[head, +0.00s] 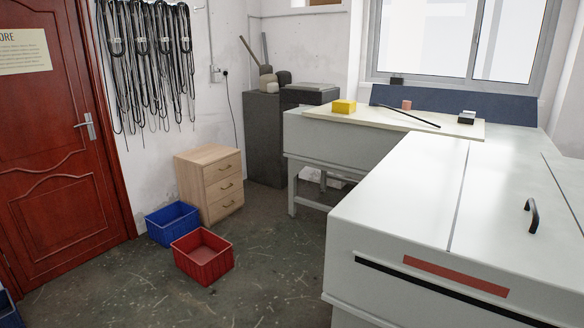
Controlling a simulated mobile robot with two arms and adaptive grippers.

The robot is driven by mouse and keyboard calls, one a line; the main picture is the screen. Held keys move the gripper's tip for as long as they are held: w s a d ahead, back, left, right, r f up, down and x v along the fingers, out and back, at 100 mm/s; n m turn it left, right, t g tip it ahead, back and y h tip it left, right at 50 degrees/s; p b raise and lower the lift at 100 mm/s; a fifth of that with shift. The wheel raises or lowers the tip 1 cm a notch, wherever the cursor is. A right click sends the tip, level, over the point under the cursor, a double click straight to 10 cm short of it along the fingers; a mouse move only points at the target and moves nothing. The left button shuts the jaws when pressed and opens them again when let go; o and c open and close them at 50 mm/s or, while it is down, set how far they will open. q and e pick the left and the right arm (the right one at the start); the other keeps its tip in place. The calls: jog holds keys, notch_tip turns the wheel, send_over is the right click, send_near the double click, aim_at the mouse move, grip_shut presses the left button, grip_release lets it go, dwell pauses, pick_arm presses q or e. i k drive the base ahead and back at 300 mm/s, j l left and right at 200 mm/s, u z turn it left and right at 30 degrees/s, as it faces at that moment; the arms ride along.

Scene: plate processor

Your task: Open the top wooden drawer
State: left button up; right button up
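The wooden drawer cabinet (193,188) stands on the floor left of centre in the head view, against the back wall. It is light wood with three drawers, each with a small handle. The top drawer (222,169) looks shut, with its handle (226,167) on the front. The drawer fronts face right and toward me. Neither of my grippers is in view.
A blue crate (173,223) and a red crate (202,256) sit on the floor before the cabinet. A large white machine (395,195) fills the right. A red door (55,140) stands at left. Open floor (270,270) lies between crates and machine.

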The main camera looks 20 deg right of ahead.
aim_at(217, 172)
jog(key=z, duration=0.2)
jog(key=i+u, duration=0.45)
jog(key=i, duration=0.5)
jog(key=i+j+z, duration=0.1)
jog(key=i, duration=0.6)
jog(key=i+j, duration=0.15)
jog(key=i, duration=0.6)
jog(key=i+l+z, duration=0.25)
jog(key=z, duration=0.2)
jog(key=i+z, duration=0.75)
jog(key=z, duration=0.15)
jog(key=i+j+z, duration=0.1)
jog(key=i+z, duration=0.35)
jog(key=i+l, duration=0.1)
jog(key=i, duration=0.4)
jog(key=i+l+u, duration=0.15)
jog(key=i, duration=0.3)
